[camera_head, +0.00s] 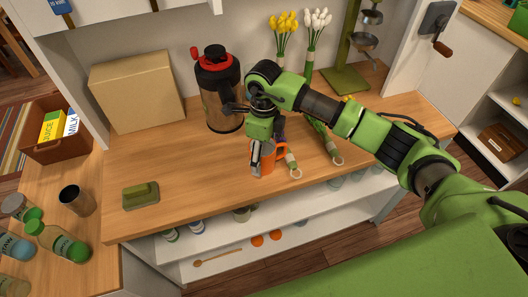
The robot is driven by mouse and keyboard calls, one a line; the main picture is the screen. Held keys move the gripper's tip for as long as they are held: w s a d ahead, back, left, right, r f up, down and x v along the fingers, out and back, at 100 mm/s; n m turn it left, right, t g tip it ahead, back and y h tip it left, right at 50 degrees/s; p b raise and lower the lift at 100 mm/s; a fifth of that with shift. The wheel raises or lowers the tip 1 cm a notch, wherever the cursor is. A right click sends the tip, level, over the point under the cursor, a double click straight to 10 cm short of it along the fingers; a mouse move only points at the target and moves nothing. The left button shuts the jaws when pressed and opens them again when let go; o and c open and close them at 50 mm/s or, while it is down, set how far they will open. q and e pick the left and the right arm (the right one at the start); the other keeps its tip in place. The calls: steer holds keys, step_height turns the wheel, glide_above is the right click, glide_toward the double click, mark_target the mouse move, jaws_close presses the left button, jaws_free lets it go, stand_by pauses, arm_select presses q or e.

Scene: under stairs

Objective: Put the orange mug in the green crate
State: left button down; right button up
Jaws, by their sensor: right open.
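The orange mug (270,161) stands on the wooden counter near its front edge, with its handle toward the right. My right gripper (260,158) reaches in from the right and points down at the mug. It is open, and its grey fingers overlap the mug's left side and hide part of it. I cannot tell whether they touch it. A green box-like thing (519,20) is cut off at the top right corner; I cannot tell whether it is the green crate. My left gripper is not in view.
A red-topped flask (218,90) stands behind the mug, left of my arm. A cardboard box (137,90), a green brush (141,195) and a metal cup (76,200) are farther left. Slim items with ring ends (338,160) lie right of the mug.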

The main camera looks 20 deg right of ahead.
steer(key=shift+f, duration=1.25)
steer(key=c, duration=1.4)
steer(key=shift+c, duration=0.9)
steer(key=shift+w+r, duration=0.1)
steer(key=shift+r, duration=0.05)
